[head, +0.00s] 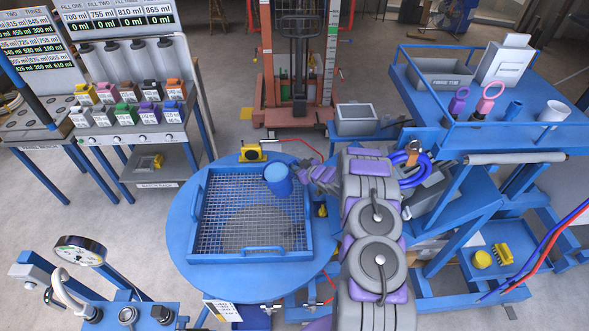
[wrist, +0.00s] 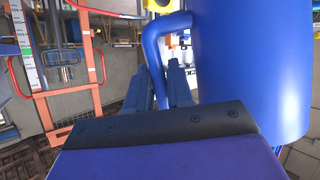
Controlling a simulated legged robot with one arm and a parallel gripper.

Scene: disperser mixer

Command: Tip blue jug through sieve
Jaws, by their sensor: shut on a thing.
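The blue jug (head: 278,180) is held above the right part of the square sieve in the head view, tilted a little. The sieve (head: 250,255) has a blue frame and a metal mesh, and lies on a round blue table. My gripper (head: 312,177) reaches in from the right and is shut on the jug's handle. In the wrist view the jug (wrist: 250,70) fills the right side, and its curved handle (wrist: 152,45) runs down between my gripper's fingers (wrist: 165,90).
A round blue table (head: 180,235) carries the sieve. A blue railed trolley (head: 425,85) with tools and a white cup (head: 553,112) stands at right. A rack of small coloured containers (head: 130,100) is at left. An orange lift (head: 265,80) stands behind.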

